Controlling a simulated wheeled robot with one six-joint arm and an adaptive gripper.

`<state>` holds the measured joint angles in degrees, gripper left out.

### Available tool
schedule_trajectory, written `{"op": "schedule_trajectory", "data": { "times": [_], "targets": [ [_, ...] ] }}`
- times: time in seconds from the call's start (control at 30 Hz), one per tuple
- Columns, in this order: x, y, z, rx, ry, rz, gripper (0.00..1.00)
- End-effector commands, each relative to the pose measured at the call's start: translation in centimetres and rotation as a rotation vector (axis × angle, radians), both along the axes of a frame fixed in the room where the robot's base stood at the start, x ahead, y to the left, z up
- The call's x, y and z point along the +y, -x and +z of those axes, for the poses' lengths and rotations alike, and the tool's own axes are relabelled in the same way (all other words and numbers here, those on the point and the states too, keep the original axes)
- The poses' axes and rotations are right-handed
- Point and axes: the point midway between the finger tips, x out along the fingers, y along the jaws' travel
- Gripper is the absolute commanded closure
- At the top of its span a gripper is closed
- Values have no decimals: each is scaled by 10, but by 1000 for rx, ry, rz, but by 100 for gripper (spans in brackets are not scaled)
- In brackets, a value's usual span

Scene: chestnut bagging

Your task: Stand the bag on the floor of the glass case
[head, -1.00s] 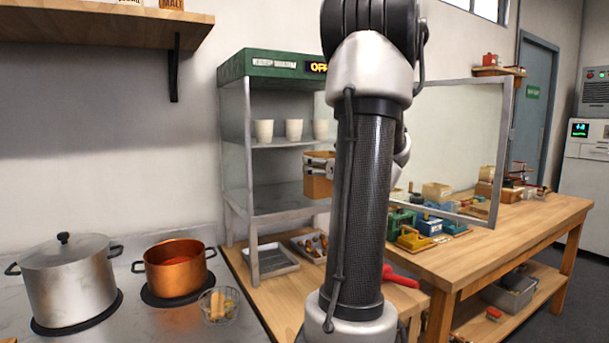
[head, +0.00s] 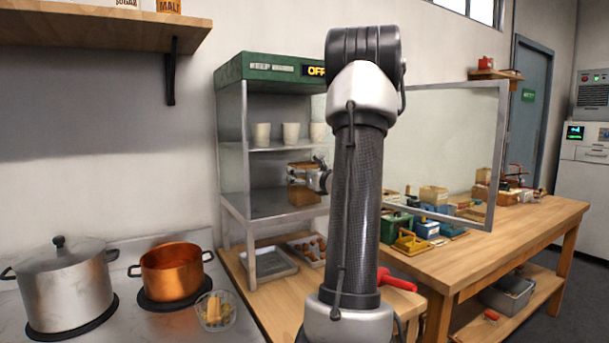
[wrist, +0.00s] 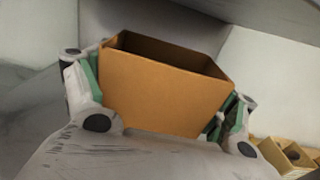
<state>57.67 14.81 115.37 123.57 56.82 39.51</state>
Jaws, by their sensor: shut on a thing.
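The brown, open-topped bag (head: 303,195) is in the lower opening of the glass case (head: 232,150), below the shelf with the cups. It looks about upright, close over the case floor (head: 262,207); I cannot tell whether it touches. My gripper (head: 302,172) reaches in from the right and is shut on the bag. In the wrist view the bag (wrist: 165,92) sits between both green-padded fingers of my gripper (wrist: 165,98), its top open and its inside dark. My arm hides part of the case's right side.
The case's glass door (head: 450,140) stands swung open to the right. White cups (head: 291,133) stand on the shelf above the bag. A metal tray (head: 270,264) and a tray of chestnuts (head: 310,248) lie below the case. Pots stand on the left.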

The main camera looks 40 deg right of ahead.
Motion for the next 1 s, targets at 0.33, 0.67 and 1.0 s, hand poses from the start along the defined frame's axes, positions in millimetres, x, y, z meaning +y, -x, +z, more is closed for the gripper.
{"op": "schedule_trajectory", "data": {
  "times": [0.33,0.67,1.0],
  "targets": [
    [0,0,-3,0,0,0,0],
    [0,2,1,0,0,0,0],
    [15,68,1,0,1,-3,0]
  ]
}}
